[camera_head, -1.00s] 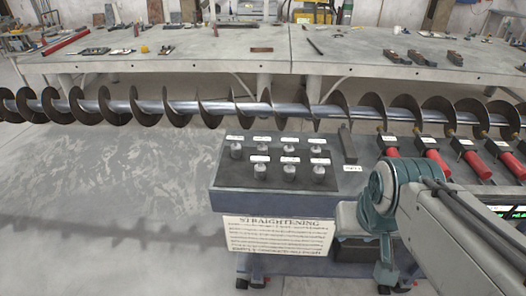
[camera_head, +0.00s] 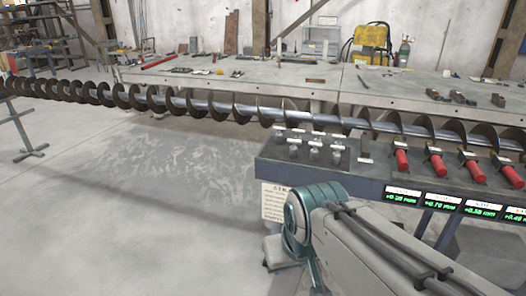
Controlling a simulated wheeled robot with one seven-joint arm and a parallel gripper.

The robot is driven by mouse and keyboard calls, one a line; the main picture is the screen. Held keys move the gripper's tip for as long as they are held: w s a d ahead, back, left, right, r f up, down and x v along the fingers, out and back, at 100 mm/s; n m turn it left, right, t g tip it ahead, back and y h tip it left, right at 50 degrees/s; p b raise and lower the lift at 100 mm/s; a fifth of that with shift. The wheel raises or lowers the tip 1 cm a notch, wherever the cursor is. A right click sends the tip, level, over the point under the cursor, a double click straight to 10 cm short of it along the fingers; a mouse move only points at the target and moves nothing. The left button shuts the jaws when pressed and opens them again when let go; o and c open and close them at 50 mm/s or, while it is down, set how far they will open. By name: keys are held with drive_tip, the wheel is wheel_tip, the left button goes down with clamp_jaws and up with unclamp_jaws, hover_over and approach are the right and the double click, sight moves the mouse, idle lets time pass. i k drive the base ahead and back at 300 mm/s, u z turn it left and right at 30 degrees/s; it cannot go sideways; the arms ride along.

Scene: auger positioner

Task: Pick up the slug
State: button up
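Several small grey metal cylinders, which look like the slugs (camera_head: 315,154), stand upright in two rows on a dark cart (camera_head: 290,172). White labels stand by them. Which one is meant cannot be told. A dark block (camera_head: 366,151) is to their right. My teal and grey arm reaches in from the lower right, in front of the cart. My gripper is not in view, so its state and any hold are hidden.
A long auger (camera_head: 225,106) with spiral flights runs across just behind the cart. Red-handled tools (camera_head: 437,163) and digital readouts (camera_head: 403,196) line the cart's right side. A workbench (camera_head: 290,84) stands behind. The floor (camera_head: 120,200) at left is clear.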

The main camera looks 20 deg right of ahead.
sight(298, 132)
drive_tip(key=u, duration=0.45)
drive_tip(key=i, duration=2.25)
drive_tip(key=z, duration=1.5)
drive_tip(key=i, duration=0.85)
drive_tip(key=z, duration=0.8)
